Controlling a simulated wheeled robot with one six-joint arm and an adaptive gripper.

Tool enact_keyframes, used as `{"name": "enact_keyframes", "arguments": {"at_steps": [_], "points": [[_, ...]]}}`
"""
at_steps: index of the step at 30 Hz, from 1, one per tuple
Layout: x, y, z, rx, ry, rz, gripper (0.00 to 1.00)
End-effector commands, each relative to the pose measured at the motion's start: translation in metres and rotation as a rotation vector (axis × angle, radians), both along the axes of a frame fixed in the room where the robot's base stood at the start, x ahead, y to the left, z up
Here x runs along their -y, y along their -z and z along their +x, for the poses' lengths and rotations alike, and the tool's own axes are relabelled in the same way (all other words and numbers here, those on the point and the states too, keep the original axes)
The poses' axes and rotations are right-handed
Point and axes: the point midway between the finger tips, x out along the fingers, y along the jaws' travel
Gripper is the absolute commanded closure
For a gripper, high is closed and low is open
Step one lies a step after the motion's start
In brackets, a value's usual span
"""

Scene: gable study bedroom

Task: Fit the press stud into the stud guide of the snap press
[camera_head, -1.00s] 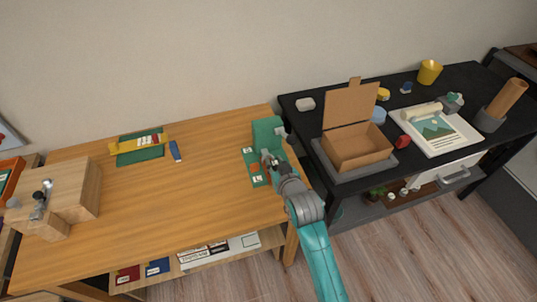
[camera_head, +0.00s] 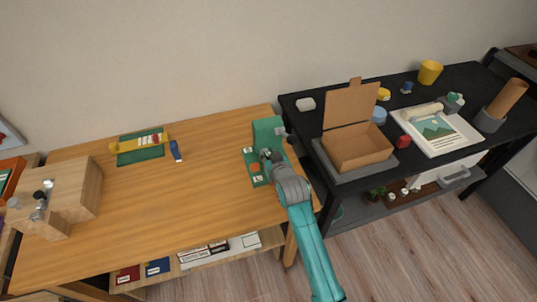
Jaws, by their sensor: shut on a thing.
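The snap press (camera_head: 268,129) is a green block-shaped device at the back right corner of the wooden table. A green base or mat (camera_head: 251,168) with white labels and an orange round mark lies in front of it. My gripper (camera_head: 266,157) is right at the front of the press, low over this green area. It is shut on the press stud, which is too small and too covered by the gripper to make out. The stud guide is also hidden, so I cannot tell whether the stud touches it.
The wooden table (camera_head: 190,205) is clear to the left of the press. Farther left are a blue object (camera_head: 176,151), a yellow tool on a green mat (camera_head: 139,158) and a wooden block (camera_head: 75,188). A black table with an open cardboard box (camera_head: 359,151) stands close on the right.

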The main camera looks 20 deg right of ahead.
Motion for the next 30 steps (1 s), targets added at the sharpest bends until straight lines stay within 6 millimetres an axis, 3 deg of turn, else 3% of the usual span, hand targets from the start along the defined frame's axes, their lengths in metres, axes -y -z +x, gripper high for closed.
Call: {"name": "enact_keyframes", "arguments": {"at_steps": [5, 6, 9, 20, 30], "points": [[0.000, 0.003, 0.000, 0.000, 0.000, 0.000, 1.00], [0.000, 0.003, 0.000, 0.000, 0.000, 0.000, 0.70], [0.000, 0.003, 0.000, 0.000, 0.000, 0.000, 0.49], [0.000, -0.001, 0.000, 0.001, 0.000, 0.000, 0.49], [0.000, -0.021, -0.052, 0.000, 0.000, 0.000, 0.49]]}}
